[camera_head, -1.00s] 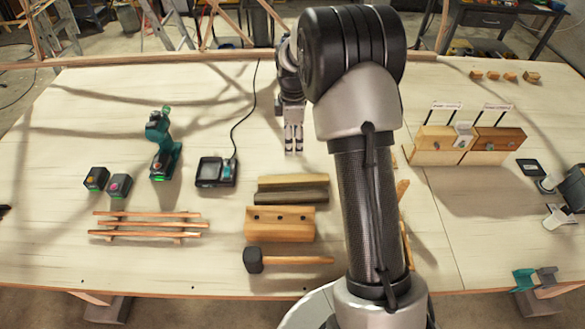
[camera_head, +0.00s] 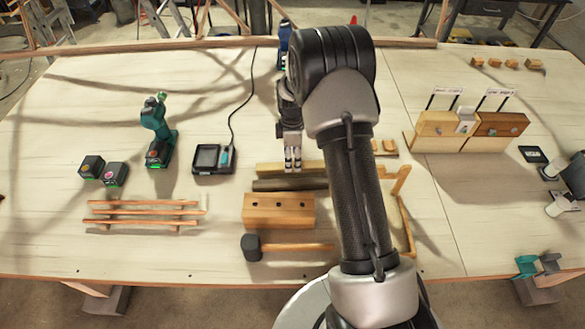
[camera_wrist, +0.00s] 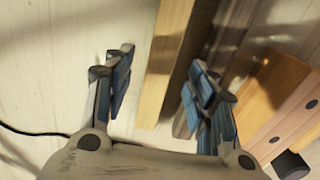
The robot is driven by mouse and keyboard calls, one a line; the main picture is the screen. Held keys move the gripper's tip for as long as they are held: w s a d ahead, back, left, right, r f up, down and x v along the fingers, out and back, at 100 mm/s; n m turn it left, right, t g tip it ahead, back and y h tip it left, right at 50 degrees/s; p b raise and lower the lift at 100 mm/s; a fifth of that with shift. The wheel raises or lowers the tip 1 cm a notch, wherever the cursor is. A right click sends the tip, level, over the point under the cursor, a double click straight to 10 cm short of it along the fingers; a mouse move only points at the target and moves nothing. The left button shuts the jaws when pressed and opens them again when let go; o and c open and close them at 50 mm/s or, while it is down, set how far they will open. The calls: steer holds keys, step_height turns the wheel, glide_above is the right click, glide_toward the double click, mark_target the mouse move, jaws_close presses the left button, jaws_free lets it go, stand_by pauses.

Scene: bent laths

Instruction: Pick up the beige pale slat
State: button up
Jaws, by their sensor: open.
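The beige pale slat (camera_head: 265,169) lies at the back of a short row of wooden pieces, partly hidden by my arm. In the wrist view the pale slat (camera_wrist: 161,70) runs through the gap between the fingers, closer to the right-hand finger. My gripper (camera_head: 292,164) points down at the pale slat and is open and empty. Its two blue-grey fingers (camera_wrist: 160,75) are apart in the wrist view. A darker brown slat (camera_head: 275,185) lies just in front of the pale one. I cannot tell the exact height of the fingertips above the slat.
A wooden block with dark holes (camera_head: 279,221) and a mallet (camera_head: 251,247) lie in front. A charger (camera_head: 212,173), a green drill (camera_head: 159,143) and thin strips (camera_head: 140,222) are to the left. Wooden frame pieces (camera_head: 406,226) stand right of my arm. The back left tabletop is clear.

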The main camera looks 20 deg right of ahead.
mark_target(293, 165)
step_height(293, 165, down, 4)
steer(key=shift+r+b, duration=0.2)
steer(key=shift+b, duration=0.1)
steer(key=shift+c, duration=0.6)
steer(key=c, duration=1.1)
